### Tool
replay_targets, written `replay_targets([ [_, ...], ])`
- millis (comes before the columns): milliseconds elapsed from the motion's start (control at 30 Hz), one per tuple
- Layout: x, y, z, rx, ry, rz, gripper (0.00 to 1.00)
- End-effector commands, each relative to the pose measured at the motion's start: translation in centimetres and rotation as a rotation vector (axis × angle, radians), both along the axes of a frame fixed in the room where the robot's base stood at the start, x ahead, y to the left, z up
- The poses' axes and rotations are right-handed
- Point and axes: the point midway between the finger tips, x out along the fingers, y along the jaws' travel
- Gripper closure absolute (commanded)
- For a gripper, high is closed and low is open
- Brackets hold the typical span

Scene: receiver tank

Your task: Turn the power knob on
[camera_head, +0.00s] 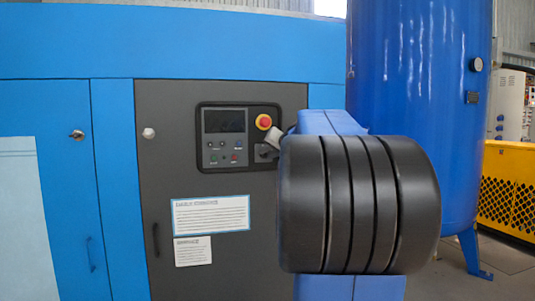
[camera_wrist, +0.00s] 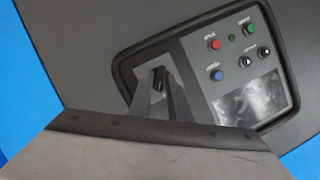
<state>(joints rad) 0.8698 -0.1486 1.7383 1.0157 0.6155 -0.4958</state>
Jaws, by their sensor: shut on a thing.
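The panel has a dark screen (camera_head: 224,121) and several small buttons, including a red button (camera_wrist: 214,42) and a blue button (camera_wrist: 216,75). It is set in a dark door (camera_head: 165,110) of a blue cabinet (camera_head: 40,100). A blue tank (camera_head: 425,90) stands at right.

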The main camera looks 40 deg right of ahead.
Motion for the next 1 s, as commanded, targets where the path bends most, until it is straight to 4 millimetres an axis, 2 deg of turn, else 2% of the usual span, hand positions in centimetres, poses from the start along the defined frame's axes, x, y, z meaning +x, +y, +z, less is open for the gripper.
replay_targets([
  [600,-0.29,-0.48,-0.67,0.499,-0.303,-0.002,1.00],
  [1000,-0.31,-0.49,-0.97,0.752,-0.458,-0.002,1.00],
])
